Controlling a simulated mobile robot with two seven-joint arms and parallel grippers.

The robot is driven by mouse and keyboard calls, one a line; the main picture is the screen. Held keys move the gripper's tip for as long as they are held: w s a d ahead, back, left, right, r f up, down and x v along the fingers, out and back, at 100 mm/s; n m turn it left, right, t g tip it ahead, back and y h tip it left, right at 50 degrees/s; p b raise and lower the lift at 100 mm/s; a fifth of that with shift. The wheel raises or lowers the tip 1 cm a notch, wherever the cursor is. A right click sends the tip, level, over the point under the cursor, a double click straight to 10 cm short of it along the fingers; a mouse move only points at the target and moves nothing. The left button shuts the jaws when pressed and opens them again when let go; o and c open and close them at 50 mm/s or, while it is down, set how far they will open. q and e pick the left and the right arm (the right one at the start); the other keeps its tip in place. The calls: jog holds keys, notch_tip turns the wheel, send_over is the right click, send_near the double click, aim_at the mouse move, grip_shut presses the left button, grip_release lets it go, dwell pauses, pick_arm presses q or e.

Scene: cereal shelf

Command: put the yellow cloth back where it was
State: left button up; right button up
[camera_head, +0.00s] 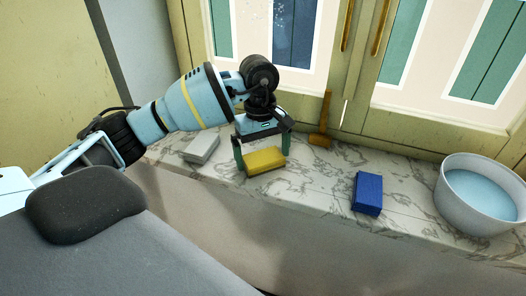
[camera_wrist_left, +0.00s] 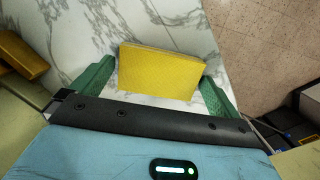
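The yellow cloth (camera_head: 265,160) is a flat, block-shaped piece on the marble counter in the head view. It also shows in the left wrist view (camera_wrist_left: 160,72), between the two green fingers. My left gripper (camera_head: 263,152) is just above the counter with a finger at either end of the cloth. It looks open, with a narrow strip of marble showing between the cloth and one finger. I cannot tell whether the other finger touches it. My right gripper is not in view.
On the marble counter (camera_head: 310,190), a pale grey block (camera_head: 201,148) lies left of the cloth and a blue block (camera_head: 367,194) lies to the right. A brown long-handled tool (camera_head: 323,125) leans by the cabinet doors. A white bowl of bluish liquid (camera_head: 447,205) stands far right.

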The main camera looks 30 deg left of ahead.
aim_at(261, 153)
pick_arm(q)
notch_tip(261, 153, up, 12)
jog(key=a, duration=0.1)
jog(key=shift+w+r, duration=0.15)
jog(key=shift+w, duration=0.2)
dwell(0.4)
